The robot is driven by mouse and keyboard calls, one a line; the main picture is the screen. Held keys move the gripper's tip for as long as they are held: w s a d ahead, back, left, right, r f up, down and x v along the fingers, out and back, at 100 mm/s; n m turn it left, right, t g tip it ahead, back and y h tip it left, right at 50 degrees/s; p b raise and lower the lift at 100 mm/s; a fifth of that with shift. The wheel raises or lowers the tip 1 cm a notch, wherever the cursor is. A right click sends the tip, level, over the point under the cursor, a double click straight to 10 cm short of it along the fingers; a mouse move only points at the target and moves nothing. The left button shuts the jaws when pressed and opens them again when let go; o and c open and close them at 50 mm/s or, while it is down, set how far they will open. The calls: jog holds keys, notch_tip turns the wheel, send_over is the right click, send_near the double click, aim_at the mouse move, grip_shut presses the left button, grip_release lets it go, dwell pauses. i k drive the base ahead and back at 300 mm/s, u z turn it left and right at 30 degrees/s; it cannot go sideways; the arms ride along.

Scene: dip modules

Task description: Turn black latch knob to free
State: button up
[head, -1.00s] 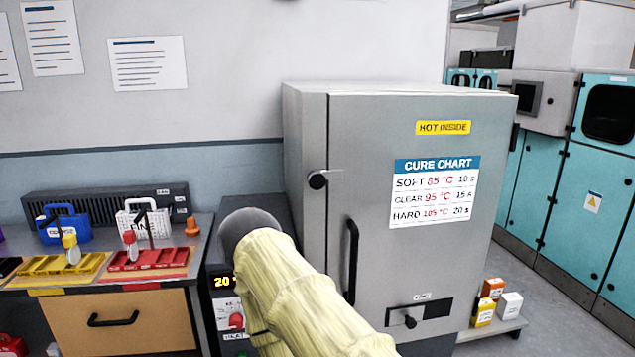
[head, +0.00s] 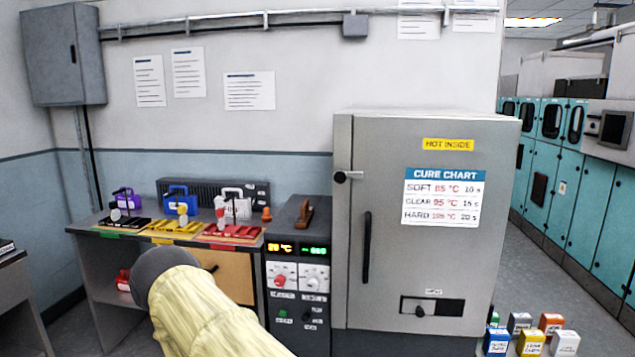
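The black latch knob (head: 340,177) sits at the upper left edge of the grey oven door (head: 385,260), with a short pale bar pointing right from it. The door looks shut. A tall black handle (head: 367,247) is below the knob. A second small black knob (head: 420,311) sits in a dark slot low on the door. My arm, in a pale yellow sleeve with a dark grey rounded end, reaches in at the lower left, apart from the oven. My gripper's fingers do not show.
A bench (head: 90,228) with coloured trays and small baskets is further left. Several small boxes (head: 530,342) sit low at the right. Open floor (head: 530,260) lies right of the oven.

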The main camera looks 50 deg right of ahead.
aim_at(340, 176)
jog(key=z, duration=0.6)
jog(key=i, duration=0.55)
jog(key=z, duration=0.6)
